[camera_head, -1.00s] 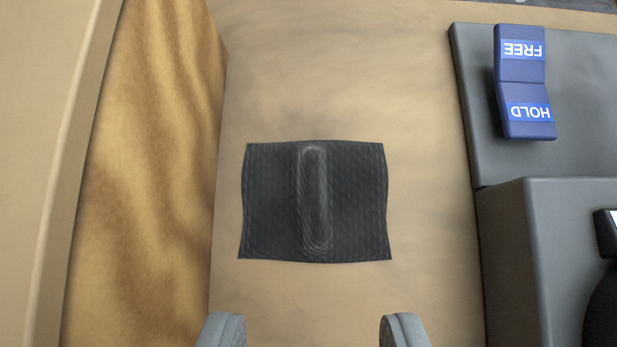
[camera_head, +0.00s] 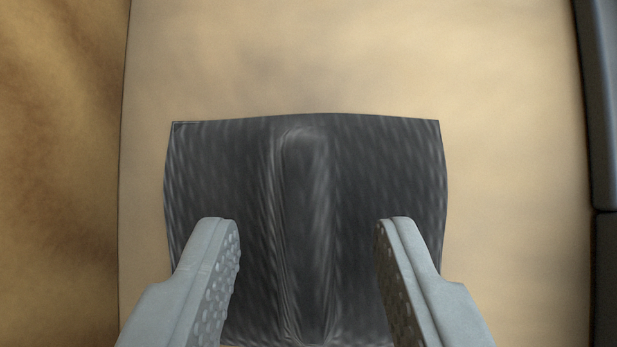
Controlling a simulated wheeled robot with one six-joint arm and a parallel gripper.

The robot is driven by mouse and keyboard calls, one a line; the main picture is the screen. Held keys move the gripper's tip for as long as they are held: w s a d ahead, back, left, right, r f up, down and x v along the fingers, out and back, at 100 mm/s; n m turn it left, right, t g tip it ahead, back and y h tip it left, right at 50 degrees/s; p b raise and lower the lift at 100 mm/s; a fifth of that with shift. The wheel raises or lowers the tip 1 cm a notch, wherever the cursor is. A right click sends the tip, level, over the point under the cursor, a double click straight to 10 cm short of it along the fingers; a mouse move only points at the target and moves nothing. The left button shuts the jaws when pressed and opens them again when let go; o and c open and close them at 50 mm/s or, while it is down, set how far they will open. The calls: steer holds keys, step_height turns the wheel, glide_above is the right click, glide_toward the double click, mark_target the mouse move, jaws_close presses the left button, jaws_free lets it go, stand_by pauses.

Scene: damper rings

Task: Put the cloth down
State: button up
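The dark grey cloth (camera_head: 305,180) lies on the tan surface in the middle of the view, with a raised ridge running along its centre. My gripper (camera_head: 308,225) is open, its two grey fingers apart over the cloth, one on each side of the ridge. Nothing is held between the fingers. The fingers cover parts of the cloth's left and right sides. I cannot tell whether the fingertips touch the cloth.
The tan surface (camera_head: 350,60) is clear beyond the cloth and on both sides of it. A brown, wood-like block or wall (camera_head: 60,170) stands along the left. The edge of a dark grey body (camera_head: 600,110) runs along the right.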

steer(key=shift+w+f, duration=0.2)
steer(key=shift+f, duration=0.15)
jaws_close()
steer(key=shift+r, duration=0.1)
